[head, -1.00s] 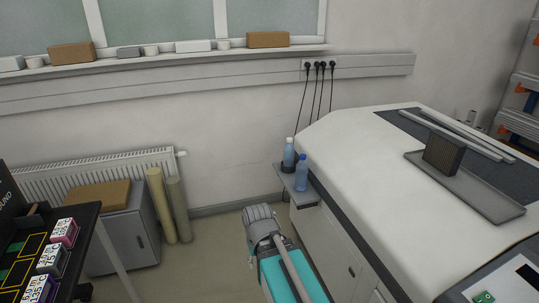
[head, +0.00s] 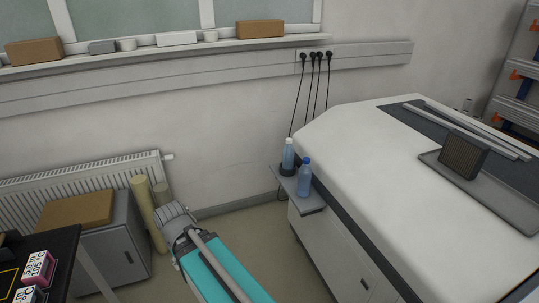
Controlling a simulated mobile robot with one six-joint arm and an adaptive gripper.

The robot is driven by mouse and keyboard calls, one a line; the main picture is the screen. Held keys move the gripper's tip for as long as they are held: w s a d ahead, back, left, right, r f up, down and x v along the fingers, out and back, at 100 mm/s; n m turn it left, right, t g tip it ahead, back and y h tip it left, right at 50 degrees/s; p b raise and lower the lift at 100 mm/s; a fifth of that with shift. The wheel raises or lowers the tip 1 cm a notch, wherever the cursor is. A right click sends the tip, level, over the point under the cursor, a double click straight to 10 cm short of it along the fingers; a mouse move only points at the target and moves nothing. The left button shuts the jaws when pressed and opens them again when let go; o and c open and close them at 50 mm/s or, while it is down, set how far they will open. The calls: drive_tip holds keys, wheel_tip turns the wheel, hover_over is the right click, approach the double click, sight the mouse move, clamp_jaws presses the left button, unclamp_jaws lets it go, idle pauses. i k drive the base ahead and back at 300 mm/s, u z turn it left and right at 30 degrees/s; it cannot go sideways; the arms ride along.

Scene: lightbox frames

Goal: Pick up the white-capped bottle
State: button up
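The white-capped bottle (head: 288,153) is clear pale blue and stands upright in a dark ring holder (head: 287,170) at the back of a small grey side shelf (head: 309,201). A second bottle with a blue cap (head: 304,179) stands upright just in front of it and to the right, on the same shelf. My arm, with a grey joint and a teal link, shows at the bottom, left of the shelf and apart from both bottles. My gripper cannot be made out in this view.
The shelf is fixed to the side of a large white machine (head: 372,150) on the right. Black cables (head: 313,95) hang from wall sockets behind the bottles. A grey cabinet (head: 122,243), a rolled tube (head: 148,212) and a dark table (head: 62,245) stand at left.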

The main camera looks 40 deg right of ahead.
sight(288, 150)
drive_tip(key=z, duration=0.15)
drive_tip(key=i, duration=1.3)
drive_tip(key=z, duration=0.65)
